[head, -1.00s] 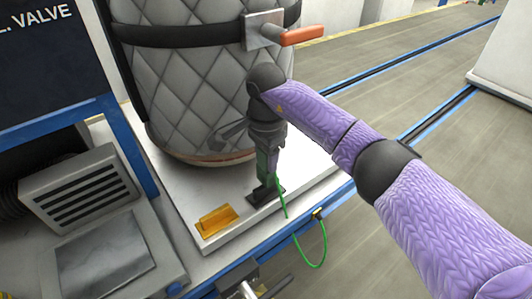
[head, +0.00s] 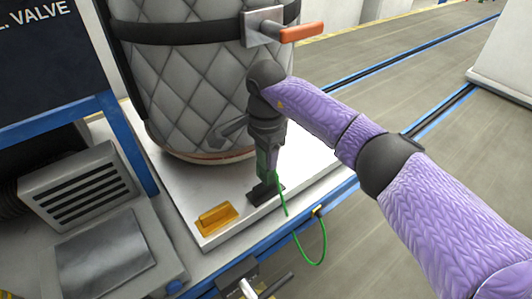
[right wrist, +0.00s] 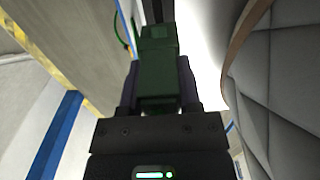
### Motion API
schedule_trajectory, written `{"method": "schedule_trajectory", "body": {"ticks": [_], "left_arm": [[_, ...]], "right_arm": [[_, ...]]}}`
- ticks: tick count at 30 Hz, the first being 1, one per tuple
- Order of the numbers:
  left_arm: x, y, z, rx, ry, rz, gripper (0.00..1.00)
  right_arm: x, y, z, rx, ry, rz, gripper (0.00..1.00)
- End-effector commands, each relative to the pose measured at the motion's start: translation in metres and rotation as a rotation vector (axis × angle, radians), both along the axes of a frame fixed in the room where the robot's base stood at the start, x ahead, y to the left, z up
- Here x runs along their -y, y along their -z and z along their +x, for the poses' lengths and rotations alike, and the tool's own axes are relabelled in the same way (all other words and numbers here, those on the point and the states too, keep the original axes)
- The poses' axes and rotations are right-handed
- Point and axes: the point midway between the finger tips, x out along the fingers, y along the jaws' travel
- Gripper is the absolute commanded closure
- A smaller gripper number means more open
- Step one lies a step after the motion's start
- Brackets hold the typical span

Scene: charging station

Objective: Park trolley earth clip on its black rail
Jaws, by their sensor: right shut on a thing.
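The green earth clip (head: 263,165) is in the jaws of my right gripper (head: 265,160), above the white trolley deck (head: 190,195). In the right wrist view the clip (right wrist: 158,68) sits between the two fingers. The short black rail (head: 265,194) is on the deck just below the clip. The clip's lower end is at the rail or very close above it; I cannot tell whether they touch. A green cable (head: 325,245) runs from the clip over the deck's edge in a loop. My left gripper is not in view.
A large quilted grey vessel (head: 190,90) with a black strap stands close behind my right gripper. An orange-yellow block (head: 215,219) lies left of the rail. A vented grey box (head: 80,185) is at left. Open floor (head: 400,75) lies to the right.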

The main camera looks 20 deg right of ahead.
Motion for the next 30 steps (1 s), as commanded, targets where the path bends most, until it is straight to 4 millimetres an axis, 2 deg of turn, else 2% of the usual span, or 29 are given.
{"method": "schedule_trajectory", "body": {"ticks": [16, 30], "left_arm": [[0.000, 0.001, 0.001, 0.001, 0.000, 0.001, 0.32], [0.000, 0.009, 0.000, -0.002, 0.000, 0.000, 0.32]], "right_arm": [[0.000, 0.000, 0.000, -0.001, 0.001, 0.000, 1.00], [0.000, 0.012, 0.000, -0.001, 0.001, 0.000, 1.00]]}}
